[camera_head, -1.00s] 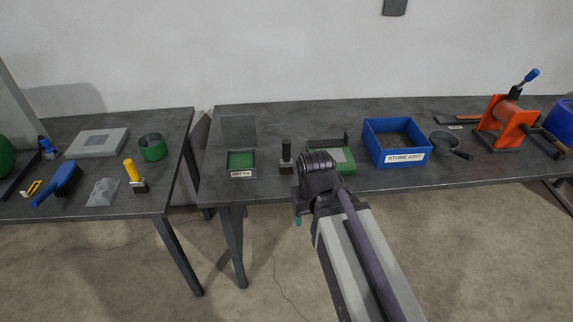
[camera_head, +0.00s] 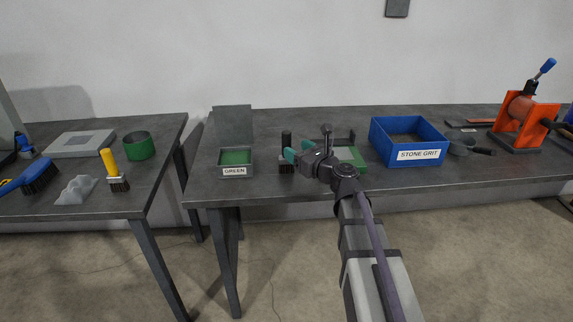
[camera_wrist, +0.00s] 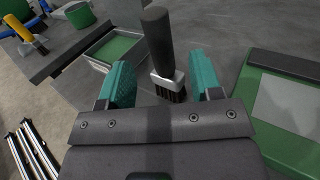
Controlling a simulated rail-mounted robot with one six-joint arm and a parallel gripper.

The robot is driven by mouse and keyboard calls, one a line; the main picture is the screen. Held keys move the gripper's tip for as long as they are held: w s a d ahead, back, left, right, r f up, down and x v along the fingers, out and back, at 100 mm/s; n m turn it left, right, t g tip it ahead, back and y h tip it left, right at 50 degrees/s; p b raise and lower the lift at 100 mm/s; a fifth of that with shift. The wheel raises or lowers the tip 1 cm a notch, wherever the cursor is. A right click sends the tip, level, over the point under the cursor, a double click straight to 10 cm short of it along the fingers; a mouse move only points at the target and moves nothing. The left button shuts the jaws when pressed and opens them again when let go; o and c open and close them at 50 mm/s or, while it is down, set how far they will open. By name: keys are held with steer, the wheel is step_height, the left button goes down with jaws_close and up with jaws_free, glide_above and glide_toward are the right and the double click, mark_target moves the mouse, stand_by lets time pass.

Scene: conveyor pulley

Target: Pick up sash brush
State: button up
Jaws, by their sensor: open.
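A brush with a black handle, pale metal ferrule and dark bristles stands upright on the right-hand table, in the head view (camera_head: 286,140) and in the wrist view (camera_wrist: 158,40). I take it as the sash brush. My gripper (camera_head: 299,150) is open, its teal fingers pointing left at the brush. In the wrist view my gripper (camera_wrist: 160,75) has one finger on each side of the brush, with gaps on both sides. I cannot tell whether the fingertips reach past it. Another brush, yellow-handled (camera_head: 107,162), stands on the left-hand table.
Left of the black brush is a green-lined tray labelled GREEN (camera_head: 235,171).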

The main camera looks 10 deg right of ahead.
steer(key=x, duration=0.7)
steer(key=shift+w, duration=0.35)
steer(key=shift+s+a+r, duration=0.1)
steer(key=c, duration=1)
